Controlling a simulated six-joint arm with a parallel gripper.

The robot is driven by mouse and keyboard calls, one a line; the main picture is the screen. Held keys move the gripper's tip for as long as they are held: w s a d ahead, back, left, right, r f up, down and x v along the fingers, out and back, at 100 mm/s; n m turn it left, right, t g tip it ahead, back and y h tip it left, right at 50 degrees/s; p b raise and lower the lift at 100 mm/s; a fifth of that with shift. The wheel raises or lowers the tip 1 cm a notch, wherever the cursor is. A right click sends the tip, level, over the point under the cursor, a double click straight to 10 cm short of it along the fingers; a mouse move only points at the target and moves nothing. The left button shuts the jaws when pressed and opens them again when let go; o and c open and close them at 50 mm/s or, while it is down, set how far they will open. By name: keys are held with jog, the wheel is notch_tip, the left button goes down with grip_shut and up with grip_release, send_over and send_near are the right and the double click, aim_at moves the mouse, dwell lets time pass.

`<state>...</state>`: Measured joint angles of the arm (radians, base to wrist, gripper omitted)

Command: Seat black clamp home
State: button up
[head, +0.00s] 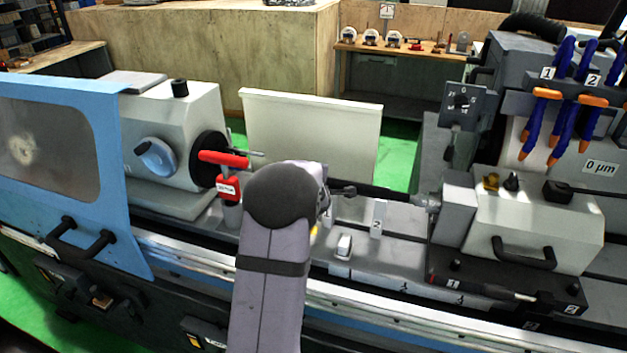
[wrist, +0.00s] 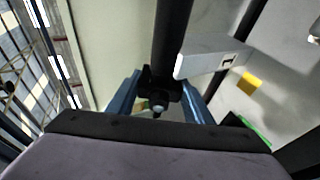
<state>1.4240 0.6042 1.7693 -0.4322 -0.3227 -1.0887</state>
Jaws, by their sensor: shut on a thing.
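In the wrist view my gripper (wrist: 160,92) has its two blue fingers on either side of a black clamp (wrist: 158,88) with a pale round screw end, and is shut on it. A thick black bar (wrist: 172,40) runs up from the clamp to the top edge; I cannot tell whether it is part of the clamp or the clamp sits against it. In the head view my arm hides most of the gripper and clamp, above the machine bed.
The tailstock (head: 535,222) stands right. A numbered grey block (head: 377,219) and a small white block (head: 343,246) are on the bed between. A blue door (head: 62,150) is at left.

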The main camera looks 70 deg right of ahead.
jog(key=o, duration=1.5)
jog(key=shift+r, duration=0.1)
jog(key=shift+a, duration=0.1)
jog(key=shift+b+v, duration=1.2)
jog(key=shift+v, duration=2.4)
